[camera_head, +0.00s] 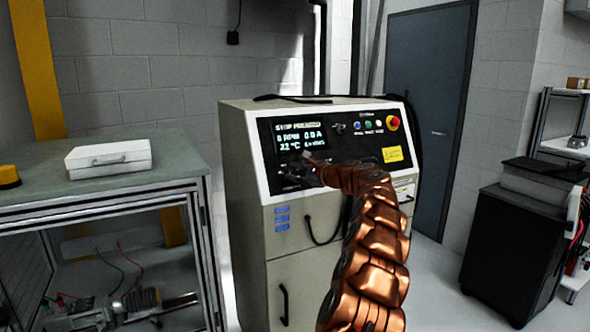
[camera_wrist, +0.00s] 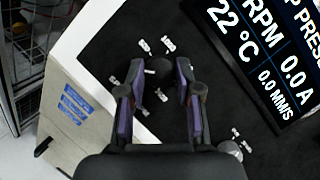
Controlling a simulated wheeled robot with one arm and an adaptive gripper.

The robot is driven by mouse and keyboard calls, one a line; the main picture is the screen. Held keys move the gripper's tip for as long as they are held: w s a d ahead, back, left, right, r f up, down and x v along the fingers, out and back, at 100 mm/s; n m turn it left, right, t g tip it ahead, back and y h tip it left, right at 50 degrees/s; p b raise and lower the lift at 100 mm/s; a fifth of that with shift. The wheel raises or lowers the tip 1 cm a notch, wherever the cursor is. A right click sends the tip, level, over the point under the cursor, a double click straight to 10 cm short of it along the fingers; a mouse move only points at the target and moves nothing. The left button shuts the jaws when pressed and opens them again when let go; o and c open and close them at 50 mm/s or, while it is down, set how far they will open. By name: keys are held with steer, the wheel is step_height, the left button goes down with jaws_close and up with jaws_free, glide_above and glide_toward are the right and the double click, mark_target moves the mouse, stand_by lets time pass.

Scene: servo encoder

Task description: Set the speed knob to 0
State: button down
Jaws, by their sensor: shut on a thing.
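The control panel (camera_head: 350,128) is the sloped black face on top of a beige cabinet. Its display (camera_head: 300,144) reads "STOP PRESSED", 0.0 A and 22 °C; in the wrist view the display (camera_wrist: 267,50) also shows 0.0 MM/S. The RPM digits are too blurred to read surely. My gripper (camera_head: 308,168) is at the panel's lower left, below the display. In the wrist view my gripper (camera_wrist: 160,72) has its two fingers on either side of a dark knob (camera_wrist: 158,80) and is shut on it. The knob's pointer and scale numbers cannot be read.
A red stop button (camera_head: 393,122) and several small coloured buttons sit at the panel's upper right, near a yellow label (camera_head: 393,155). A workbench (camera_head: 60,192) with a white case (camera_head: 108,155) stands left. A black cart (camera_head: 515,240) stands right, with floor between.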

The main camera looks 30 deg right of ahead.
steer(key=shift+n, duration=0.7)
steer(key=c, duration=0.8)
jaws_free()
steer(key=v, duration=1.2)
steer(key=shift+r, duration=0.15)
steer(key=shift+d, duration=0.15)
